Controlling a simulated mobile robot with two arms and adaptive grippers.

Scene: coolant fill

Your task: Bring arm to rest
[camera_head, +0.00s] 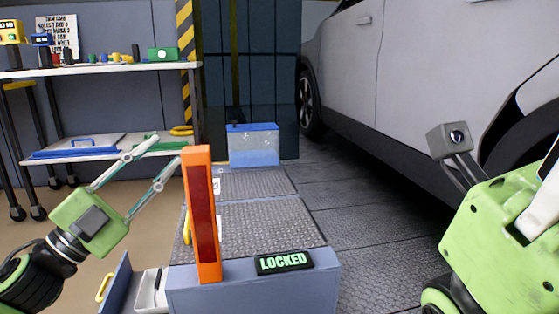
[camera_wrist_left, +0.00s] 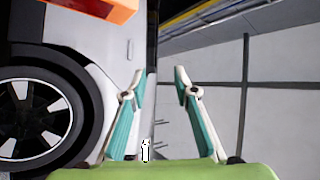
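My left gripper (camera_head: 167,150) is at the left of the head view, raised and pointing up and right, beside the orange upright post (camera_head: 200,215). Its fingers are apart with nothing visible between them. In the left wrist view the same gripper (camera_wrist_left: 160,78) shows a clear gap between its fingertips. My right gripper's green body (camera_head: 505,225) fills the right edge of the head view, near the car. Its fingertips are not clearly shown, so I cannot tell if it is open or shut.
A grey-blue unit with a "LOCKED" sign (camera_head: 285,262) stands in front, with a blue-topped clear box (camera_head: 253,145) behind it. A shelf (camera_head: 100,69) with small items is at the left. A silver car (camera_head: 430,70) stands at the right. Tiled floor between is clear.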

